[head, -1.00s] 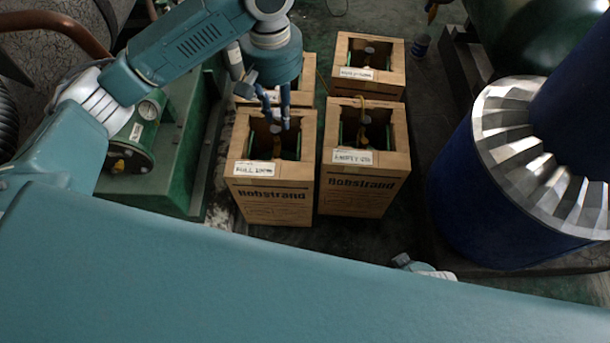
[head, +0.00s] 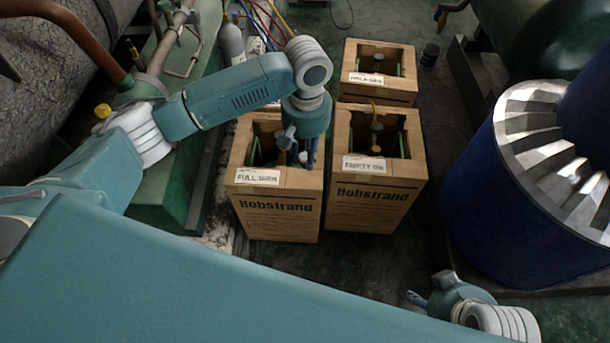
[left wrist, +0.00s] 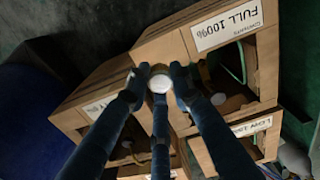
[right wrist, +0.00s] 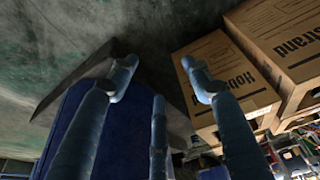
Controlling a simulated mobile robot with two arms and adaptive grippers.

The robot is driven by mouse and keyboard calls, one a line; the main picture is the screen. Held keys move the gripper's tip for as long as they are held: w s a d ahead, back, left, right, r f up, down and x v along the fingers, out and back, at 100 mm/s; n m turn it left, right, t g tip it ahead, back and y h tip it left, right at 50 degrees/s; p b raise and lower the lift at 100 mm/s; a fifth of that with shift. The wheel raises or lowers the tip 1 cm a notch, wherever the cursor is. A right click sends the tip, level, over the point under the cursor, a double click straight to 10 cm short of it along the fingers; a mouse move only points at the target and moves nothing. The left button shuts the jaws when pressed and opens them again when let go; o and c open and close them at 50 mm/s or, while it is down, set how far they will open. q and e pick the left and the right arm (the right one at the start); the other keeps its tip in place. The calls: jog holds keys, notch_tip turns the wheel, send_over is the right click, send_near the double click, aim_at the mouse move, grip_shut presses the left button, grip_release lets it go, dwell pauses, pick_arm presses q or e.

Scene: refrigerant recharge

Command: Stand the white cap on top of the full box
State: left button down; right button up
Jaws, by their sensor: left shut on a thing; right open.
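The full box (head: 275,215), brown wood labelled FULL 100%, stands front left in the head view. Its label (left wrist: 228,23) also shows in the left wrist view. My left gripper (head: 303,160) hangs over the right part of that box. It is shut on the small round white cap (left wrist: 160,83), held between the fingertips over the box's rim in the left wrist view. The head view hides the cap behind the gripper. Contact between cap and box cannot be told. My right gripper (head: 416,298) is open and empty (right wrist: 158,75), low and right of the boxes.
The box labelled EMPTY (head: 373,205) stands right of the full box, and another box (head: 378,83) stands behind it. A dark blue cylinder with a bladed metal ring (head: 545,150) stands at the right. Green machinery (head: 165,190) is at the left. Dark floor lies in front.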

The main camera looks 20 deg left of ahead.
aim_at(305, 179)
pick_arm(q)
notch_tip(305, 179, down, 4)
jog(key=shift+r+b, duration=0.1)
jog(key=shift+b, duration=0.5)
notch_tip(305, 179, down, 4)
jog(key=shift+r+b, duration=0.1)
jog(key=shift+b, duration=0.6)
pick_arm(e)
jog(key=w+a+r+t+y, duration=0.1)
jog(key=w+a+r+t, duration=0.1)
jog(key=w, duration=0.5)
jog(key=w+a+r+t+y, duration=0.1)
jog(key=w+a+r+t, duration=0.2)
jog(key=w+r+t, duration=0.2)
notch_tip(305, 179, up, 2)
jog(key=w, duration=0.2)
jog(key=shift+w+t, duration=0.3)
jog(key=shift+w, duration=0.1)
jog(key=shift+s+d+f, duration=0.15)
jog(key=shift+s+f, duration=0.15)
jog(key=shift+f, duration=0.1)
pick_arm(q)
jog(key=c, duration=1.5)
grip_release()
pick_arm(e)
jog(key=shift+s+f, duration=0.1)
jog(key=shift+f, duration=0.05)
